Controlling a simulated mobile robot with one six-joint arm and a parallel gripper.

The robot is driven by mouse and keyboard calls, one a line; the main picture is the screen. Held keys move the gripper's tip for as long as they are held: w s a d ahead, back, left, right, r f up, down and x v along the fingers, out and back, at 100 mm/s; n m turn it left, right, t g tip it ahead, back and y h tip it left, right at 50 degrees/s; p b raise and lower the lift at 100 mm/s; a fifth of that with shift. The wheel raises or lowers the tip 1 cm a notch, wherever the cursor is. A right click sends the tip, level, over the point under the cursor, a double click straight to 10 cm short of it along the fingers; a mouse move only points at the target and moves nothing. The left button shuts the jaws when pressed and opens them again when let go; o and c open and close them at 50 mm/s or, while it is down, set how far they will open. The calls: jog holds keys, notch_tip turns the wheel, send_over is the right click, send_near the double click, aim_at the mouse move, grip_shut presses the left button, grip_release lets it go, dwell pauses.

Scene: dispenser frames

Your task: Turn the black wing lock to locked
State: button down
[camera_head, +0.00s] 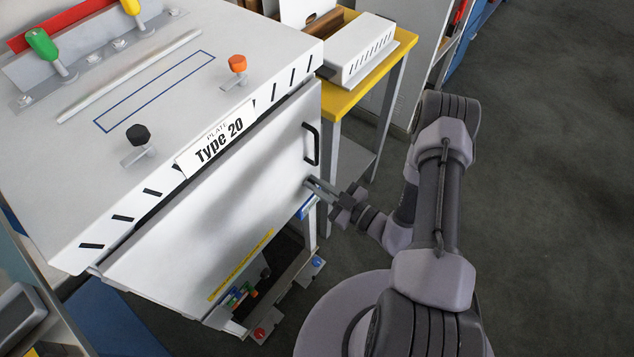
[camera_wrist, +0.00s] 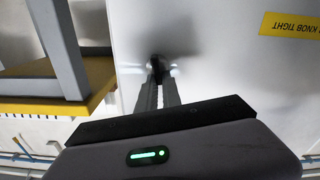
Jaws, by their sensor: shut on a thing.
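The black wing lock (camera_wrist: 156,62) shows as a small dark piece between my fingertips in the wrist view, on the white door panel near its edge. My gripper (camera_wrist: 158,74) is shut on it, with the fingers pointing at the panel. In the head view my gripper (camera_head: 311,183) meets the right edge of the white door (camera_head: 215,190), below the black door handle (camera_head: 312,145). The fingers hide the lock there. Its turn angle cannot be told in either view.
The cabinet top carries a black knob (camera_head: 138,134) and an orange knob (camera_head: 237,64). A yellow-topped table (camera_head: 345,98) with a white vented box (camera_head: 358,50) stands beside the cabinet, close to my arm. The dark floor (camera_head: 540,180) at right is clear.

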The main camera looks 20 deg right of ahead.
jog(key=shift+s+a+f+n, duration=0.2)
jog(key=shift+f+n, duration=0.1)
jog(key=shift+n, duration=2.2)
jog(key=shift+s+a+f+n, duration=0.15)
jog(key=shift+f+n, duration=0.1)
jog(key=shift+n, duration=2.25)
jog(key=shift+s+a+f+n, duration=0.1)
jog(key=shift+a+f+n, duration=0.15)
jog(key=shift+n, duration=2.25)
jog(key=c, duration=1.5)
grip_release()
